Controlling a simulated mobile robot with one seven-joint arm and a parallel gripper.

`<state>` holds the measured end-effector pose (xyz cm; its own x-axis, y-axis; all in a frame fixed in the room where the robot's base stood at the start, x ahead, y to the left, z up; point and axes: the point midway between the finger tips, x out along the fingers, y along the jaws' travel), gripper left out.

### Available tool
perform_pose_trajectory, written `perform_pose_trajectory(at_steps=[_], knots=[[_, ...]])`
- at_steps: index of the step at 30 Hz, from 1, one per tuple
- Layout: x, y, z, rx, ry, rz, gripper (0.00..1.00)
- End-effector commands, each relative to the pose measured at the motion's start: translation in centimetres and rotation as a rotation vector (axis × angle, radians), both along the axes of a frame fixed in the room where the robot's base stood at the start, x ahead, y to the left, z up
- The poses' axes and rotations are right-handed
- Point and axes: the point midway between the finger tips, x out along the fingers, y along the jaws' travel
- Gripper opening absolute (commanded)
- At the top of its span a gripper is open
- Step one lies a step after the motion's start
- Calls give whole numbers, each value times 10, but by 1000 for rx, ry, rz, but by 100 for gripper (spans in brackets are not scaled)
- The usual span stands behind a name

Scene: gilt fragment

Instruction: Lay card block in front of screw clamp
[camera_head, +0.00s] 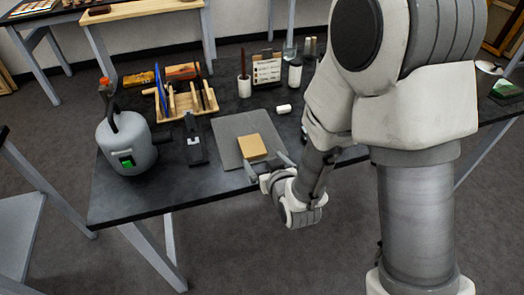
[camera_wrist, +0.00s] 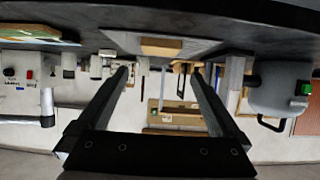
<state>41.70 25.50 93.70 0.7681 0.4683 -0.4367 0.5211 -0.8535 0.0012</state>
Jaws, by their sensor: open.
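The card block (camera_head: 252,146), a flat tan square, lies on a grey mat (camera_head: 229,130) near the table's front edge. In the wrist view, which is upside down, the block (camera_wrist: 161,46) shows beyond the fingertips. My gripper (camera_head: 266,165) is open and empty just in front of the block, its fingers pointing towards it. In the wrist view my gripper (camera_wrist: 158,72) has both fingers spread. A dark upright tool on a flat base, apparently the screw clamp (camera_head: 194,140), stands left of the mat, apart from the block.
A grey canister (camera_head: 127,145) with a green display stands at the table's left. A wooden rack (camera_head: 183,101) with tools is behind the dark tool. A small white cylinder (camera_head: 284,109) lies right of the mat. Bare tabletop (camera_head: 165,187) shows in front of the dark tool.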

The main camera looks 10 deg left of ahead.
Motion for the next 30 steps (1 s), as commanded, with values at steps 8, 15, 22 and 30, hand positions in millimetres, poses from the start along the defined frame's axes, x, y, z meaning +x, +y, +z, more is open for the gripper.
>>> perform_pose_trajectory(at_steps=[8,15,22,30], knots=[[-7,-4,5,0,1,1,100],[-6,-5,5,0,1,-1,100],[10,-29,35,-30,48,-56,100],[14,-94,95,-95,180,-176,100]])
